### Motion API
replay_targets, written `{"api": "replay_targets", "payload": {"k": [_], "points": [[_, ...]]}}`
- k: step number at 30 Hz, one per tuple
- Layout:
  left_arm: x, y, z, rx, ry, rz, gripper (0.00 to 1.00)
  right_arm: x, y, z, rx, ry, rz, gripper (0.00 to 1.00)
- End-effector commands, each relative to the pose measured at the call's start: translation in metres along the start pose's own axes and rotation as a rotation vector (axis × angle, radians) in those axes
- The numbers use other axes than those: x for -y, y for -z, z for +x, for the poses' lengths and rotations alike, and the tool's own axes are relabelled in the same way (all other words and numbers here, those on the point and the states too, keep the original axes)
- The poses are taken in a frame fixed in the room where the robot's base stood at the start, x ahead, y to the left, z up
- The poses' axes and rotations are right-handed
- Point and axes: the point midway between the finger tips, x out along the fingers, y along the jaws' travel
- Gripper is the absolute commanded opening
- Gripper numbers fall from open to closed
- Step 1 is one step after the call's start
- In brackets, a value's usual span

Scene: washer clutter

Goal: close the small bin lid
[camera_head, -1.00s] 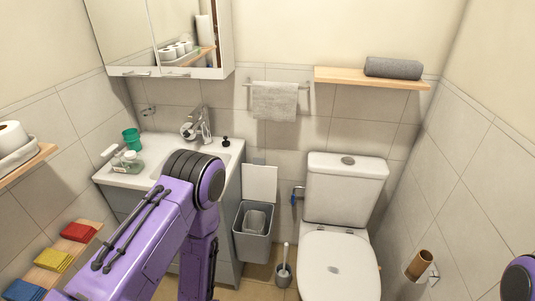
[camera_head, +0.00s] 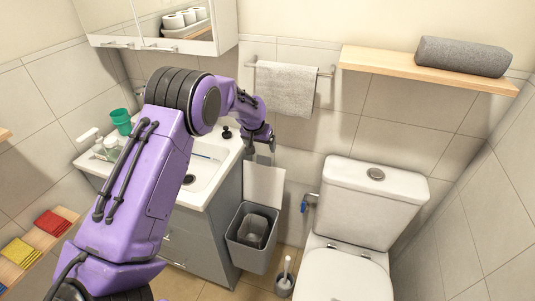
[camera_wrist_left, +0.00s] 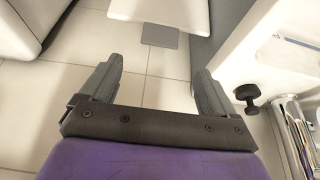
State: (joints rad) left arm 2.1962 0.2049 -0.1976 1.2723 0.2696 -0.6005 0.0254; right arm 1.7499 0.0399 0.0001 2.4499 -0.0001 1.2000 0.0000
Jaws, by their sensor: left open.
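The small grey bin (camera_head: 252,240) hangs beside the vanity, its mouth open. Its white lid (camera_head: 264,186) stands upright against the tiled wall. In the left wrist view the lid (camera_wrist_left: 160,10) shows at the top edge, with a small grey plate against the wall beside it. My left gripper (camera_head: 264,146) is just above the lid in the head view. In the left wrist view my left gripper (camera_wrist_left: 158,85) is open, with nothing between its fingers and apart from the lid. My right gripper is not in view.
The vanity with the sink (camera_head: 205,170) is left of the bin; a black-topped dispenser (camera_head: 227,132) stands at its edge. The toilet (camera_head: 370,200) is at the right, with a brush (camera_head: 285,280) on the floor. A towel (camera_head: 287,88) hangs above.

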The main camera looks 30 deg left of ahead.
Motion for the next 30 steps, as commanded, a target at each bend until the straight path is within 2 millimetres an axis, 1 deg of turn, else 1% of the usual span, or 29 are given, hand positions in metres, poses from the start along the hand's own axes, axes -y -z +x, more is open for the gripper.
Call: {"api": "replay_targets", "payload": {"k": [6, 9, 12, 16, 23, 24, 25, 26, 27, 29, 30], "points": [[-0.001, -0.002, 0.049, 0.005, 0.001, 0.001, 0.89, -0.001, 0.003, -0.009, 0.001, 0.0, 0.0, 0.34], [0.0, -0.002, 0.071, 0.004, 0.001, 0.0, 0.89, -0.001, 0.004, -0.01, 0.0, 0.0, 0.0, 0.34], [0.0, -0.002, 0.086, 0.003, 0.001, 0.0, 0.89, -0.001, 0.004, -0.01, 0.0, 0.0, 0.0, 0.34], [0.001, -0.002, 0.095, 0.001, 0.001, -0.002, 0.89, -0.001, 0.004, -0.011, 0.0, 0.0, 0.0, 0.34], [0.001, -0.002, 0.097, 0.001, 0.001, -0.003, 0.89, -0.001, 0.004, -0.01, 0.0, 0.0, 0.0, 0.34], [0.001, -0.002, 0.097, 0.001, 0.001, -0.003, 0.86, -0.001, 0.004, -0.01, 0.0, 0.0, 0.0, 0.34], [0.001, -0.002, 0.097, 0.001, 0.001, -0.003, 0.76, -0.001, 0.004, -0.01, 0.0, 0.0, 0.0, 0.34], [0.001, -0.002, 0.097, 0.001, 0.001, -0.003, 0.67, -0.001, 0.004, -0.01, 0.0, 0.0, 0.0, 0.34], [0.001, -0.002, 0.097, 0.001, 0.001, -0.003, 0.54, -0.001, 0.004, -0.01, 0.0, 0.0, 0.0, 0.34], [0.001, -0.002, 0.097, 0.001, 0.001, -0.003, 0.34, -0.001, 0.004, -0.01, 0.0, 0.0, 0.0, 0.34], [0.001, -0.002, 0.097, 0.001, 0.001, -0.003, 0.21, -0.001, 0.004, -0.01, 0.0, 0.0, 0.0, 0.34]]}}
